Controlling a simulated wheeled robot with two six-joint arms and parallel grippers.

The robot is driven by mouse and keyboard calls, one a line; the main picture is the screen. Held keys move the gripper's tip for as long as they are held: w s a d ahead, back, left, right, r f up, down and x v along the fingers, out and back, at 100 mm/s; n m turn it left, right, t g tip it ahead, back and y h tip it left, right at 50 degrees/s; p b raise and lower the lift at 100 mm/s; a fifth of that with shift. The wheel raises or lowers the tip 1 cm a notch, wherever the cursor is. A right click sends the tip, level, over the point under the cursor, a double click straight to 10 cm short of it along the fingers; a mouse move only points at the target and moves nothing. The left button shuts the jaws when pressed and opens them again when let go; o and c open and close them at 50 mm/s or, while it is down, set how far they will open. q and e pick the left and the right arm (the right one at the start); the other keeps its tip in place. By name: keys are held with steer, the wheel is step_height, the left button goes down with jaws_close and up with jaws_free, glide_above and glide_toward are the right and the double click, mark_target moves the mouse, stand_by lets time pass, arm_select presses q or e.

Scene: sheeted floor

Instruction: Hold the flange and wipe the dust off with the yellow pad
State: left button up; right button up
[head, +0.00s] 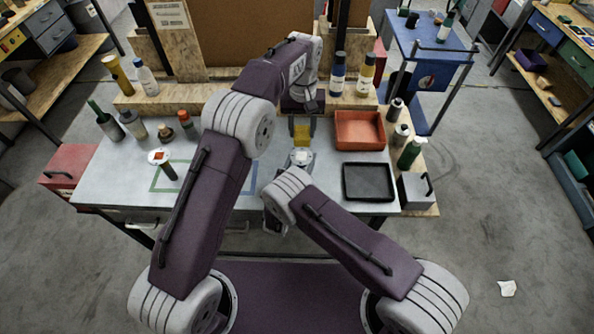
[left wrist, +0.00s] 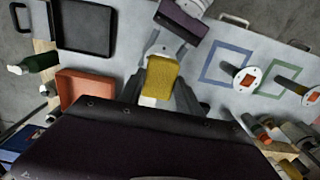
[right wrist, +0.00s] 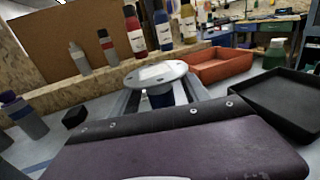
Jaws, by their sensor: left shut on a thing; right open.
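My left gripper (head: 302,124) is shut on the yellow pad (head: 302,134), also seen in the left wrist view (left wrist: 162,78). The pad is just beyond a pale round flange (head: 301,157) in the head view; whether they touch cannot be told. This flange lies face up in the right wrist view (right wrist: 155,73), with a dark blue part below it. My right gripper (right wrist: 160,98) is open, its fingers either side of that part. Two other flanges with orange-red squares are in the left wrist view: one by the blue outline (left wrist: 248,76), one at the right edge (left wrist: 312,95).
A red-orange bin (head: 360,142) and a black tray (head: 368,195) are on the right of the table. Bottles stand along the back ledge and both sides, including a green bottle (head: 410,152). Green and blue outlines mark the left half of the tabletop.

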steer(key=shift+x, duration=0.9)
jaws_close()
